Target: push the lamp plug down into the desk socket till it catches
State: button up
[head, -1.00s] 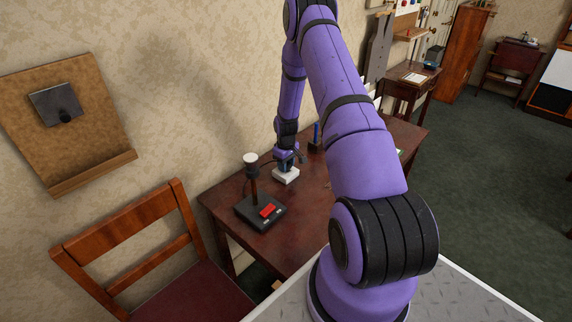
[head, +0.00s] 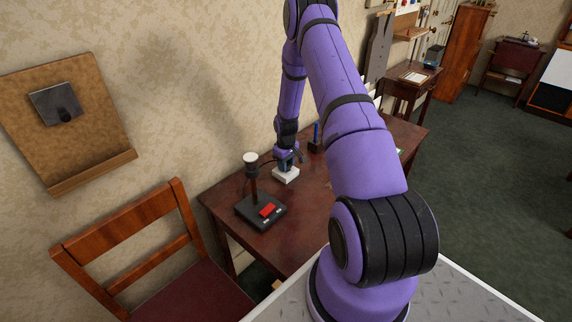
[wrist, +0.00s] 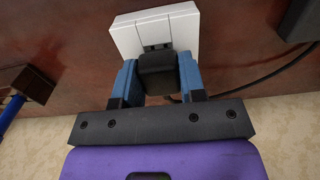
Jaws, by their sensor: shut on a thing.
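The lamp plug (wrist: 157,74) is a black block between my gripper's blue fingers in the wrist view. My gripper (head: 287,165) is shut on it and stands right at the socket. The plug's front end meets or overlaps the socket's face in the picture; its prongs are hidden, so I cannot tell how deep it sits. A dark cord (wrist: 265,78) runs off to the right.
The lamp (head: 252,182), with a black base and a red button, stands on the desk (head: 310,203) left of the socket. A dark block with a blue upright piece (head: 316,137) stands close behind my gripper. A chair (head: 150,250) stands at the left.

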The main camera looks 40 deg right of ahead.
jog(key=shift+f, duration=0.6)
dwell(0.7)
jog(key=shift+s+a+f, duration=0.1)
jog(key=shift+s+f, duration=0.1)
jog(key=shift+f, duration=0.2)
dwell(0.4)
jog(key=o, duration=1.1)
jog(key=shift+a, duration=0.3)
jog(key=shift+w+r, duration=0.1)
jog(key=shift+r, duration=0.2)
jog(key=shift+c, duration=0.2)
jog(key=shift+o, duration=0.3)
jog(key=r, duration=0.7)
jog(key=d+r, duration=0.1)
jog(key=r, duration=0.3)
jog(key=shift+d, duration=0.1)
jog(key=shift+r, duration=0.15)
